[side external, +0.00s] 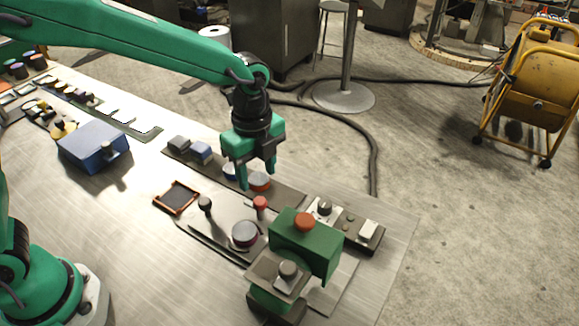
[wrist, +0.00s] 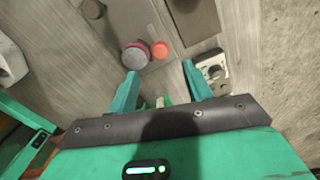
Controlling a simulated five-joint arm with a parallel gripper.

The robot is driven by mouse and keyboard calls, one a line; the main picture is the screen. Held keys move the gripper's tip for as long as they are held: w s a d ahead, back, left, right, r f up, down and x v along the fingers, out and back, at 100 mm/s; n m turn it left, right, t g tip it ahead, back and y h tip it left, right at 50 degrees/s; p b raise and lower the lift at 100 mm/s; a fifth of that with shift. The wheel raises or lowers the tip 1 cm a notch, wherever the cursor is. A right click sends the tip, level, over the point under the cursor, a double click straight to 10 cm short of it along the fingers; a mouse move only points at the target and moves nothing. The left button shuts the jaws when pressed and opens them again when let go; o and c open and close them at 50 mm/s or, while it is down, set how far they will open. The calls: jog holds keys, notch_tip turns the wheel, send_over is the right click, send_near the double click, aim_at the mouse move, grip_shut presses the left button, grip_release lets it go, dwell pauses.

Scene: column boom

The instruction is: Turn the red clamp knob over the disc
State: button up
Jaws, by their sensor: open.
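The red clamp knob (side external: 260,203) is a small red cap on a short post, standing beside the round dark disc (side external: 245,233) with a pinkish rim, on a grey plate. In the wrist view the knob (wrist: 160,50) appears as an orange-red circle touching the grey disc (wrist: 135,57) in outline. My gripper (side external: 257,180) points down, open and empty, a little above and behind the knob in the side view. In the wrist view the knob lies just beyond the gap between the fingertips (wrist: 160,70). How far above it they are is hard to tell.
A green box (side external: 313,246) with an orange-red button stands right of the disc. A black-topped knob (side external: 205,203) and a brown-framed tray (side external: 177,197) are to the left. Red and blue round parts sit behind the fingers. A blue box (side external: 93,146) is farther left.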

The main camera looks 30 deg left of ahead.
aim_at(260, 200)
jog(key=shift+f, duration=0.15)
jog(key=shift+f, duration=3.75)
jog(key=c, duration=1)
